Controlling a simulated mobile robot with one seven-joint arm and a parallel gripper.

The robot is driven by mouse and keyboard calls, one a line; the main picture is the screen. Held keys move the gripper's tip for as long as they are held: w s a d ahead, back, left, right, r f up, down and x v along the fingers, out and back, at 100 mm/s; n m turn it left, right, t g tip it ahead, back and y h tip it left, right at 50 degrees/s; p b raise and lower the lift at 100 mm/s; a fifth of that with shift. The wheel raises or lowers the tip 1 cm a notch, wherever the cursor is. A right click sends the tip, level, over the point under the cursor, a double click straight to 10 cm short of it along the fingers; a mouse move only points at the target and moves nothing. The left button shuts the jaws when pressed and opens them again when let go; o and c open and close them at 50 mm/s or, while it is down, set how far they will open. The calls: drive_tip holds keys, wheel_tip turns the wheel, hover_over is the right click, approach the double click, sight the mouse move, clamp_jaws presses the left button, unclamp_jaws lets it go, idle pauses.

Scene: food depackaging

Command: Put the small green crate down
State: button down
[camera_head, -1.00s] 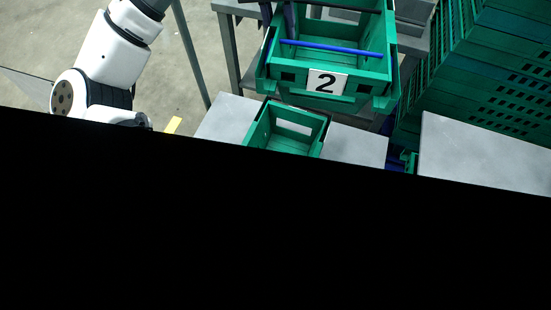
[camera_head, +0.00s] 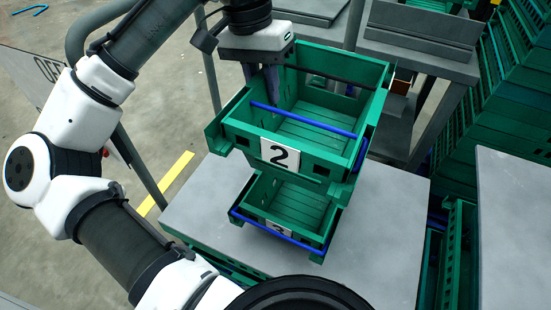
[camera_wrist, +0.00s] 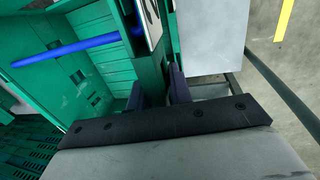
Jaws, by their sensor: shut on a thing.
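A green crate (camera_head: 270,158) with a white "2" label and a blue bar across its top is held up by my gripper (camera_head: 262,82). The fingers are shut on its left wall in the head view. In the wrist view the fingers (camera_wrist: 162,88) pinch the wall of this crate (camera_wrist: 105,60), and its blue bar crosses the upper left. A second green crate (camera_head: 325,236), with a blue bar and a partly hidden label, sits on the grey tabletop (camera_head: 385,225) below. The held crate overlaps its back part in the picture. I cannot tell whether the two touch.
The tabletop is bare to the right and left of the lower crate. Another grey surface (camera_head: 515,230) stands at the right edge. Stacked green crates (camera_head: 515,90) fill the upper right. A grey metal frame (camera_head: 425,35) stands behind. A yellow floor strip (camera_head: 175,175) lies at left.

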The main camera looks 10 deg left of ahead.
wheel_tip(320, 180, down, 14)
drive_tip(key=b, duration=0.3)
drive_tip(key=shift+f, duration=0.8)
drive_tip(key=c, duration=1.3)
unclamp_jaws()
drive_tip(key=r+p, duration=0.1)
drive_tip(key=r, duration=0.3)
drive_tip(key=a+r+p, duration=0.1)
drive_tip(key=r, duration=0.3)
drive_tip(key=a+r+p, duration=0.1)
drive_tip(key=r, duration=0.4)
drive_tip(key=shift+w, duration=0.2)
